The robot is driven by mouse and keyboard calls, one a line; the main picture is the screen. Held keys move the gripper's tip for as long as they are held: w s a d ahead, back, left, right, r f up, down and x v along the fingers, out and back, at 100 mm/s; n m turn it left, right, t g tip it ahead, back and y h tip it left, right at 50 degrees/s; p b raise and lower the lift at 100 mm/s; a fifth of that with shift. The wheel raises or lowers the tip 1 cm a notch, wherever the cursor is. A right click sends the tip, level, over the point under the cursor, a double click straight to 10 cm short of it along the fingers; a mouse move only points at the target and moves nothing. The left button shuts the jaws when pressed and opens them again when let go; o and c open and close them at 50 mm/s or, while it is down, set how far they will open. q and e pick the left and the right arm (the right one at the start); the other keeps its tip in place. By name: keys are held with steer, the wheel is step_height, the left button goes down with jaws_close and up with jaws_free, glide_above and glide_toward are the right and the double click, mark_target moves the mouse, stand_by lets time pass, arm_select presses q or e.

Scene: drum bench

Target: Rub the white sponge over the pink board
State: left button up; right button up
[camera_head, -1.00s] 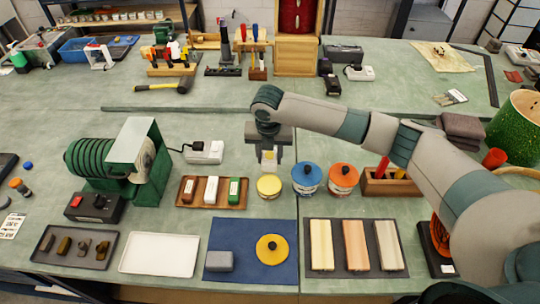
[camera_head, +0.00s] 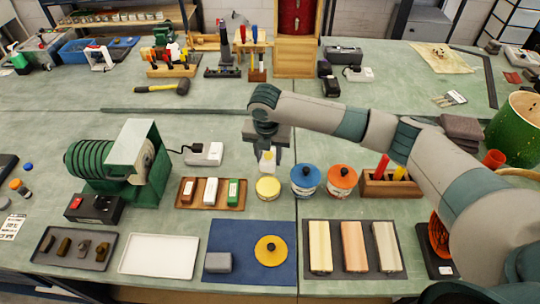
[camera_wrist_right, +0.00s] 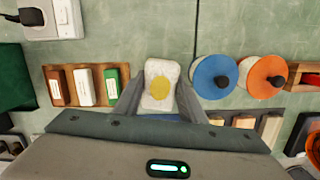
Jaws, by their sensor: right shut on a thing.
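The pink board (camera_head: 354,247) is the middle of three boards on a dark mat at the front right, clear of the sponge. My left gripper is not in view.
A blue lidded tin (camera_head: 305,180) and an orange lidded tin (camera_head: 342,181) stand between sponge and boards. A tray of blocks (camera_head: 236,206) lies left. A blue mat (camera_head: 250,236) lies in front.

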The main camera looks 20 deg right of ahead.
mark_target(273, 168)
steer(key=m, duration=0.1)
steer(key=s+m+b, duration=0.1)
steer(key=m, duration=0.1)
steer(key=s+m+b, duration=0.1)
steer(key=m, duration=0.1)
steer(key=shift+r+g+h, duration=0.25)
steer(key=shift+g+h, duration=0.05)
steer(key=m, duration=0.1)
steer(key=s+m+b, duration=0.1)
steer(key=m, duration=0.1)
steer(key=s+m+b, duration=0.1)
steer(key=shift+s+r+m+g, duration=0.15)
steer(key=shift+r+m+g, duration=0.15)
steer(key=s+d+r+m+g+y+b, duration=0.1)
steer(key=s+d+m+g+b, duration=0.1)
steer(key=s+m+b, duration=0.6)
steer(key=s+d+m, duration=0.1)
steer(key=s+m, duration=0.5)
steer(key=m, duration=0.7)
steer(key=shift+s+d+r, duration=0.15)
steer(key=shift+d+r, duration=0.05)
steer(key=shift+d, duration=0.1)
